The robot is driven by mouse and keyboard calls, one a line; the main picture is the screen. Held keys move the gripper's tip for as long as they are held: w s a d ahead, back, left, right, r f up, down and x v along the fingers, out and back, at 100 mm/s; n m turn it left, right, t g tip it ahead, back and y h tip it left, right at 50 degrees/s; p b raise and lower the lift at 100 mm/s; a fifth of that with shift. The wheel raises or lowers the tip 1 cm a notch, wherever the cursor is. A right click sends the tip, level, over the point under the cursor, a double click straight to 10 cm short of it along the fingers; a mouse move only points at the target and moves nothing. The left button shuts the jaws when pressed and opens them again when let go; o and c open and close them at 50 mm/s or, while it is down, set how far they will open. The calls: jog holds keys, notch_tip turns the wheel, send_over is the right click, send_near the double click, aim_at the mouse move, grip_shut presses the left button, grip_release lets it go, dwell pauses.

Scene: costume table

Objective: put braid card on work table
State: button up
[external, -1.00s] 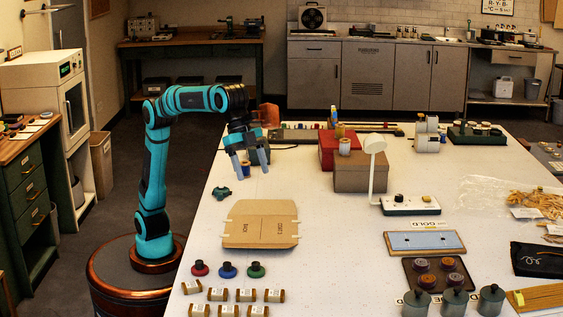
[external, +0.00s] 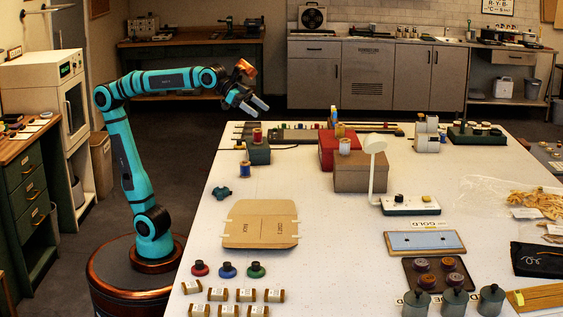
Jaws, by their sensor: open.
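My gripper (external: 257,107) is open with nothing visible between its fingers. It is raised above the back left part of the white work table (external: 330,215), pointing right and slightly down. A flat brown cardboard piece (external: 260,224) with dark print and a centre fold line lies on the table's front left part, well below and apart from my gripper. I cannot read its print or tell whether it is the braid card.
A small blue spool (external: 245,170) stands by a green block (external: 258,153) topped by a red spool (external: 257,135). A brown box (external: 364,171) and a white lamp (external: 373,165) stand mid-table. The table is clear between the cardboard and the lamp.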

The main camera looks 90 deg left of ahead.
jog(key=s+a+f+n+t+y, duration=0.2)
jog(key=s+a+f, duration=0.3)
jog(key=s+a, duration=0.4)
jog(key=s+a+f+n+t+y, duration=0.2)
jog(key=s+a+f+t, duration=0.2)
jog(key=s+a, duration=0.5)
jog(key=a+f, duration=0.2)
jog(key=a, duration=0.1)
jog(key=shift+s+a+n+y, duration=0.15)
jog(key=shift+s+n+y, duration=0.05)
jog(key=shift+n+y, duration=0.1)
